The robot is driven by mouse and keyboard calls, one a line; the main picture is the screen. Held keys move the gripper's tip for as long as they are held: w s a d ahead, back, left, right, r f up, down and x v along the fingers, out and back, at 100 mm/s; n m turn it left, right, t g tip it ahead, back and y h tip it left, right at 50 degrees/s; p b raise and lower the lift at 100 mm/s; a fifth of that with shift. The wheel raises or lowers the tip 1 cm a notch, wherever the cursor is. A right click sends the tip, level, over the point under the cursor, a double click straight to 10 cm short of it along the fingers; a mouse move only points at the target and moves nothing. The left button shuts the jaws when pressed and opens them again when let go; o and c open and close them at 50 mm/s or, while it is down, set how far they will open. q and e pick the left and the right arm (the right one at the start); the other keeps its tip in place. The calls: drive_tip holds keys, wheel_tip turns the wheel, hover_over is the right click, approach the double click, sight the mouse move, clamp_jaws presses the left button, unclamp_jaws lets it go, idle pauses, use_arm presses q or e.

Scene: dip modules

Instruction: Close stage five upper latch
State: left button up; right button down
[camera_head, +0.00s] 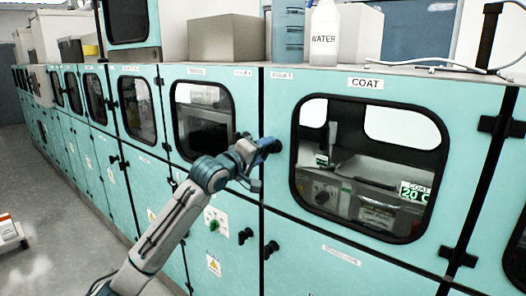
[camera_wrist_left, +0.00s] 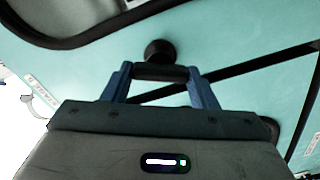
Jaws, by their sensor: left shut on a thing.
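The teal stage door labelled COAT (camera_head: 364,84) has a wide dark-framed window and fills the right of the head view. In the wrist view the black upper latch (camera_wrist_left: 160,50) shows as a round knob with a short bar beneath it, close to the teal panel. My left gripper (camera_head: 268,147) is at the seam on the left side of the COAT door and hides most of this latch in the head view. In the wrist view its two blue fingers (camera_wrist_left: 161,76) are on either side of the black bar, shut on it. My right gripper is not in view.
Lower black latches (camera_head: 270,248) show below my left arm. The neighbouring teal door with a window (camera_head: 203,118) is to the left. A white WATER bottle (camera_head: 324,35) and a blue container (camera_head: 288,32) stand on top. Grey floor (camera_head: 50,215) is open at the left.

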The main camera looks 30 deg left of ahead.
use_arm(q)
drive_tip(key=n, duration=0.4)
drive_tip(key=shift+n, duration=0.4)
idle(0.4)
drive_tip(key=o, duration=1)
drive_tip(key=shift+s+f, duration=0.1)
drive_tip(key=shift+n, duration=0.3)
drive_tip(key=s+b, duration=0.6)
drive_tip(key=s, duration=0.1)
drive_tip(key=s+a+b, duration=0.1)
drive_tip(key=s+b, duration=0.2)
drive_tip(key=shift+s, duration=0.25)
